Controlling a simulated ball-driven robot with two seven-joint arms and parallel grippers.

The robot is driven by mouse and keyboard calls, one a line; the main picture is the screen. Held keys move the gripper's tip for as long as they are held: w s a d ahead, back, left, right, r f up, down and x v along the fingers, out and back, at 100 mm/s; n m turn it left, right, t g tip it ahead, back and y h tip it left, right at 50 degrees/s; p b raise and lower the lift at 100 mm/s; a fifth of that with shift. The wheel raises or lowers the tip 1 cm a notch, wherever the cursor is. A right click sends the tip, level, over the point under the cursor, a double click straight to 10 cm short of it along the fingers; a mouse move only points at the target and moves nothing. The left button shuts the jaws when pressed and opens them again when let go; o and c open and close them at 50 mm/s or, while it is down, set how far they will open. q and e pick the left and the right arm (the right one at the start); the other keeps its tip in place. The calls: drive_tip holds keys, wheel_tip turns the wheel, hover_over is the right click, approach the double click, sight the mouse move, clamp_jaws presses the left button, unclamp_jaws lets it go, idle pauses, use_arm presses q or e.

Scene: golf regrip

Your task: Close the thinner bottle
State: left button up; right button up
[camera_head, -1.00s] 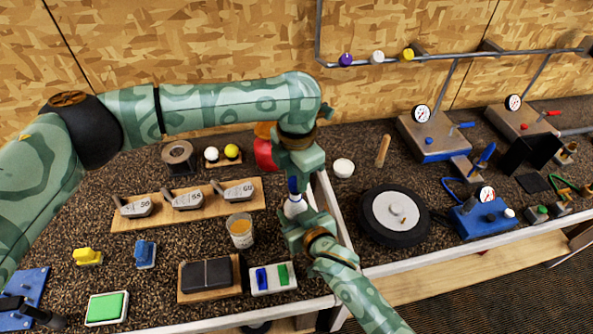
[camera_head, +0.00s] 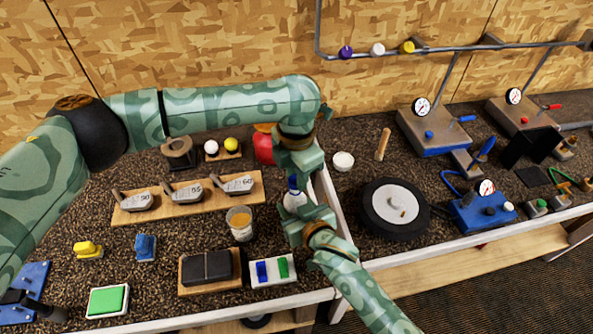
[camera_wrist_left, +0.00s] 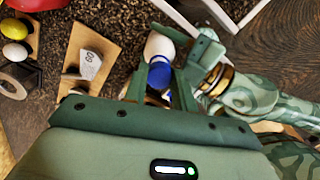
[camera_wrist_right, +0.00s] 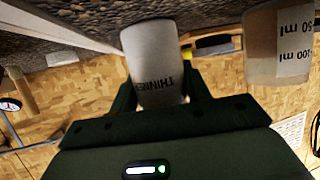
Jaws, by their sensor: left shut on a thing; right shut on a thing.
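The thinner bottle (camera_head: 294,201) is white and held off the table near its right side. It shows in the right wrist view (camera_wrist_right: 154,62) with the letters "THINNE" on its side. My right gripper (camera_head: 302,218) is shut around its body. A blue cap (camera_head: 293,184) is at the bottle's top, and my left gripper (camera_head: 294,174) is shut on it from above. In the left wrist view the blue cap (camera_wrist_left: 158,76) is against the end of the white bottle (camera_wrist_left: 160,46). I cannot tell whether the cap is fully seated.
A cup of amber liquid (camera_head: 240,225) stands left of the bottle. A wooden rack with several club heads (camera_head: 185,193) is farther left. A red object (camera_head: 264,148) is behind the left gripper. A black wheel (camera_head: 394,210) is to the right.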

use_arm(q)
drive_tip(key=shift+f, duration=0.5)
idle(0.3)
drive_tip(key=m, duration=0.6)
drive_tip(key=shift+m, duration=0.3)
drive_tip(key=o, duration=0.9)
drive_tip(key=shift+s, duration=0.1)
drive_tip(key=shift+r, duration=2.2)
drive_tip(key=shift+c, duration=0.2)
